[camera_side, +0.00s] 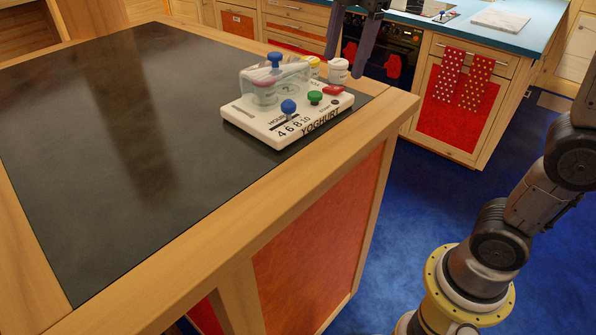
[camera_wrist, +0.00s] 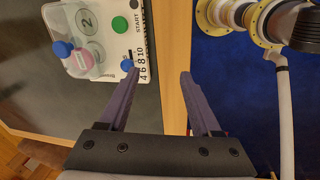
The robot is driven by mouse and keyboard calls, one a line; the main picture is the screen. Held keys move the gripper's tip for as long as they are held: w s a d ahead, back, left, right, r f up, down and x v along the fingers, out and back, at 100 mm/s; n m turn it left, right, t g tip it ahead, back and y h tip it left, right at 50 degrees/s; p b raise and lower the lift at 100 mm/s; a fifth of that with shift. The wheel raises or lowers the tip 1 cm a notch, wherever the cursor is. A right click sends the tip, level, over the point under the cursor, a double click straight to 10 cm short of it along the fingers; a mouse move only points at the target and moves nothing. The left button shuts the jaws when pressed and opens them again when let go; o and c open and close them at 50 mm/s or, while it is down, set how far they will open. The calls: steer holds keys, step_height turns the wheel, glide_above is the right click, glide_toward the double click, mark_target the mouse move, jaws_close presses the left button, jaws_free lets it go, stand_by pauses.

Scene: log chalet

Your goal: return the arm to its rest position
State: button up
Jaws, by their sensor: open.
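My gripper (camera_side: 358,42) hangs at the top of the side view, above the right end of the counter. Its two dark fingers are apart and nothing is between them. In the wrist view my gripper (camera_wrist: 160,75) is open over the wooden counter edge, with blue floor on the right. The white yoghurt maker (camera_side: 262,128) sits on the dark counter top near the right corner, below and to the left of my gripper. It has a clear lid with a blue knob (camera_side: 275,60), and blue, green and red controls. It also shows in the wrist view (camera_wrist: 138,45).
The dark counter top (camera_side: 110,150) has a wooden rim and is clear on the left. Two small white jars, one with a yellow top (camera_side: 313,66), stand behind the yoghurt maker. Kitchen cabinets with a blue worktop (camera_side: 480,28) stand behind. Blue floor lies between.

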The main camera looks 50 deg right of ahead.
steer(key=s+d+f+m+t, duration=0.2)
steer(key=s+f+m+t, duration=0.1)
steer(key=s+f+m, duration=1.1)
steer(key=shift+s+d+f+m+t, duration=0.15)
steer(key=shift+s+m+t, duration=0.15)
steer(key=shift+s+m, duration=0.6)
